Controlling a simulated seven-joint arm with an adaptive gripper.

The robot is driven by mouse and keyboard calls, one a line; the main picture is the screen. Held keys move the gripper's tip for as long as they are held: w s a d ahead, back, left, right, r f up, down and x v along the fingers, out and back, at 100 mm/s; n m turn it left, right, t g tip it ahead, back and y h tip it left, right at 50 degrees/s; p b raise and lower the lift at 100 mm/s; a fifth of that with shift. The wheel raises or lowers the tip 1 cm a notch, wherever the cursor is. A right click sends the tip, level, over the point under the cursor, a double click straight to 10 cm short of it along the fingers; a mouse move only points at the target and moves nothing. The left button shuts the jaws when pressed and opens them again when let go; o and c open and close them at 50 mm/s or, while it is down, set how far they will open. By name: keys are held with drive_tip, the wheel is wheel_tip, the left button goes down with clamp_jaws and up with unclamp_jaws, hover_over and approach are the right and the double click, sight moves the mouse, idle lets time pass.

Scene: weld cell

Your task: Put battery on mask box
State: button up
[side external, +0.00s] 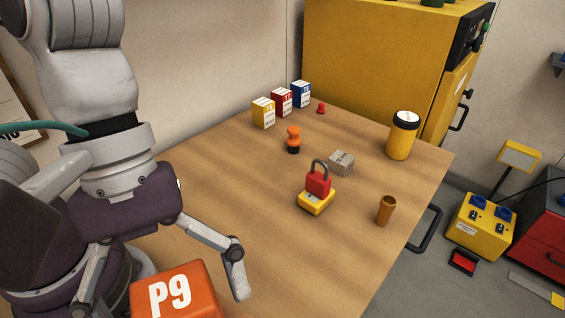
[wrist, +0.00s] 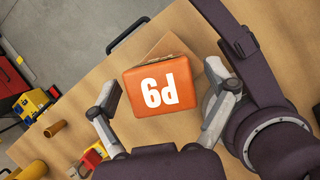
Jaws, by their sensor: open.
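An orange block marked P9 (wrist: 163,88), which I take to be the battery, lies between the spread fingers of my gripper (wrist: 162,78) in the wrist view. In the side view the orange block (side external: 172,293) is cut off by the bottom edge, with my gripper (side external: 164,285) around it. The fingers are open, with a gap on each side of the block. A plain tan box (wrist: 172,44), possibly the mask box, shows from under the orange block at an angle. It is mostly covered, and I cannot tell whether the two touch.
On the wooden table (side external: 240,215) are a red padlock (side external: 318,183) on a yellow block, a small grey box (side external: 342,162), an orange-and-black piece (side external: 293,140), a brown cup (side external: 386,210) and a yellow canister (side external: 400,142). Three small cartons (side external: 282,101) stand by the wall.

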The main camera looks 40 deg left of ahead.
drive_tip(key=v, duration=0.6)
drive_tip(key=shift+w+a+r, duration=0.1)
drive_tip(key=shift+w+a, duration=0.05)
drive_tip(key=shift+w, duration=0.1)
drive_tip(key=w+a+f+m+t+y, duration=0.1)
drive_tip(key=w+a+m+t+y, duration=0.1)
drive_tip(key=a+m, duration=0.4)
drive_tip(key=w+a+f+m+t+y, duration=0.2)
drive_tip(key=w+a+m+t, duration=0.3)
drive_tip(key=a, duration=0.5)
drive_tip(key=w+m, duration=0.1)
drive_tip(key=m, duration=0.1)
drive_tip(key=shift+f+m, duration=0.2)
drive_tip(key=shift+m, duration=0.1)
